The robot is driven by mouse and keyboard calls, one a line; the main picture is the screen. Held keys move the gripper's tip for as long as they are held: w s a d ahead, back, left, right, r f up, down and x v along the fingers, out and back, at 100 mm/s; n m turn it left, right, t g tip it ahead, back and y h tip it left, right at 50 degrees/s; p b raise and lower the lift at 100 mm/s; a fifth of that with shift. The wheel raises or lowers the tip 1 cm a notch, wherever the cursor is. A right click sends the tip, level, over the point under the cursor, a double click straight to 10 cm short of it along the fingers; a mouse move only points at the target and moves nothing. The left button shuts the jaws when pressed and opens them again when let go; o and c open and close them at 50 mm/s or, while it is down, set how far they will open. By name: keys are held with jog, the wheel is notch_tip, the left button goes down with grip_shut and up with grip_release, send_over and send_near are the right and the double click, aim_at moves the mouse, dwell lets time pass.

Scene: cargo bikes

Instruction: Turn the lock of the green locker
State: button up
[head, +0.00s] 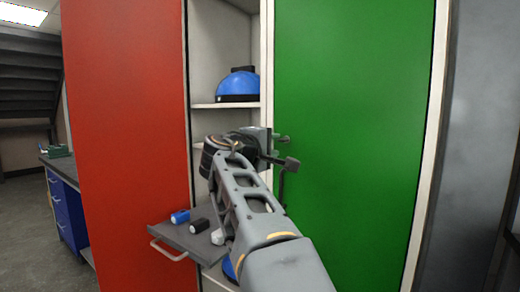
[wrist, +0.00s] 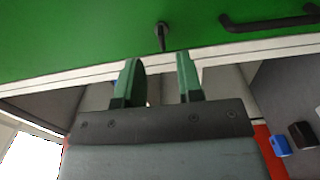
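The green locker (head: 355,130) has its door closed at the right of the head view. Its lock (wrist: 161,36), with a dark key-like piece sticking out, shows at the top middle of the wrist view. A dark handle (wrist: 268,22) is to the right of it. In the head view the lock (head: 281,138) is at the door's left edge, above the handle (head: 287,165). My gripper (wrist: 160,80) is open and empty. Its green fingers point towards the lock, which lies ahead of the gap between them. In the head view my gripper (head: 264,138) is just left of the lock.
A red door (head: 125,130) stands at the left. Between it and the green door are open shelves with a blue domed object (head: 238,84).

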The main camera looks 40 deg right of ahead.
jog(key=shift+v, duration=2.65)
jog(key=w+a+f+t+y+p, duration=0.1)
jog(key=a+f+y+p, duration=0.75)
jog(key=p, duration=0.75)
jog(key=s+a+f+m+g+y+p, duration=0.1)
jog(key=s+a+f+y+p, duration=0.1)
jog(key=a, duration=0.5)
jog(key=s+a+f+m+y+p, duration=0.1)
jog(key=s+a+f+y+p, duration=0.2)
jog(key=s+a+y+p, duration=0.2)
jog(key=a+y+p, duration=0.2)
jog(key=p, duration=0.2)
jog(key=shift+s+m+g, duration=0.15)
jog(key=shift+m+g, duration=0.15)
jog(key=shift+g, duration=0.1)
jog(key=shift+d, duration=0.2)
